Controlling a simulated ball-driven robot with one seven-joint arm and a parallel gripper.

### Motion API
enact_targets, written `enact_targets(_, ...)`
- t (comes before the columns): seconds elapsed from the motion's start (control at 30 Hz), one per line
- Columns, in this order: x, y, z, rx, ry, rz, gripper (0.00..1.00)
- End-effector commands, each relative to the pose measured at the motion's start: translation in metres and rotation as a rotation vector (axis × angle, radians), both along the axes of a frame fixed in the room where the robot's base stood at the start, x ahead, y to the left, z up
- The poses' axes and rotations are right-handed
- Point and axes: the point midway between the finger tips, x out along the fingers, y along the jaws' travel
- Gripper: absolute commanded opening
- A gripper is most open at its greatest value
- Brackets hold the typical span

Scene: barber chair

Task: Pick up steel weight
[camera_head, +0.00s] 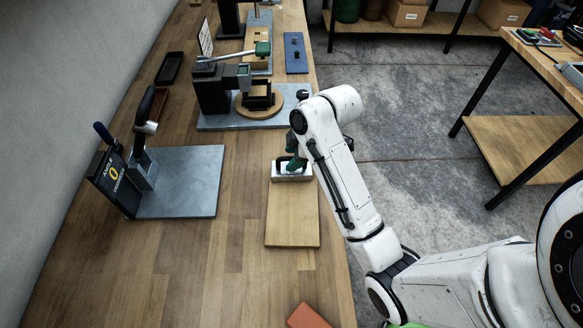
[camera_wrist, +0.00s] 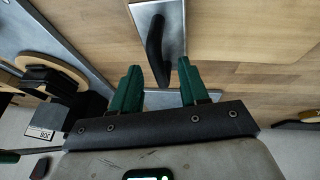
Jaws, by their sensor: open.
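The steel weight (camera_head: 294,177) is a bright metal block at the far end of a light wooden board (camera_head: 292,217) on the bench. In the wrist view its metal top (camera_wrist: 174,22) and black arched handle (camera_wrist: 155,50) show. My gripper (camera_wrist: 158,72) has two green fingers, spread apart with the near end of the handle between them. In the head view my gripper (camera_head: 292,155) is over the weight, and my arm and fingers partly hide its top. I cannot tell whether the fingers touch the handle.
A grey plate with an angle fixture (camera_head: 180,180) stands to the left. A grey-based fixture with a round wooden disc (camera_head: 258,108) is behind the weight. A reddish block (camera_head: 308,317) lies at the near edge. The bench between is mostly clear.

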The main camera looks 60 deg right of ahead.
Motion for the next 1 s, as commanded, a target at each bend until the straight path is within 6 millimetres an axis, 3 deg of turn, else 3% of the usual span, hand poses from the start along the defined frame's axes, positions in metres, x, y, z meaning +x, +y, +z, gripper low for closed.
enact_targets(0.27, 0.0012, 0.0001, -0.0032, -0.001, -0.001, 0.000, 0.44)
enact_targets(0.73, 0.0012, 0.0001, -0.0029, -0.001, -0.001, 0.000, 0.00)
enact_targets(1.0, 0.0013, 0.0001, -0.0028, -0.001, -0.001, 0.000, 0.00)
